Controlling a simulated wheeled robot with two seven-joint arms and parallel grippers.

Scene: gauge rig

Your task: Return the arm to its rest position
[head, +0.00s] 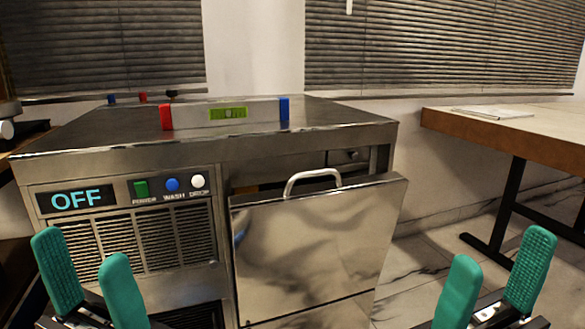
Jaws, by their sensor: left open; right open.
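My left gripper (90,290) has green fingers and shows at the lower left, open and empty, in front of the machine's vented panel. My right gripper (492,284) is at the lower right, open and empty, in front of the floor to the right of the machine's door. Neither gripper appears to touch anything. The steel machine (75,145) stands ahead, with a display (76,199) reading OFF. Its steel door (312,250) has a curved handle (312,180) and tilts outward at the top, partly open.
A level-like bar (195,113) with red and blue ends and a green window lies on the machine's top. Green, blue and white buttons (171,185) sit beside the display. A wooden table (480,122) with papers (493,112) stands at right. Floor between is clear.

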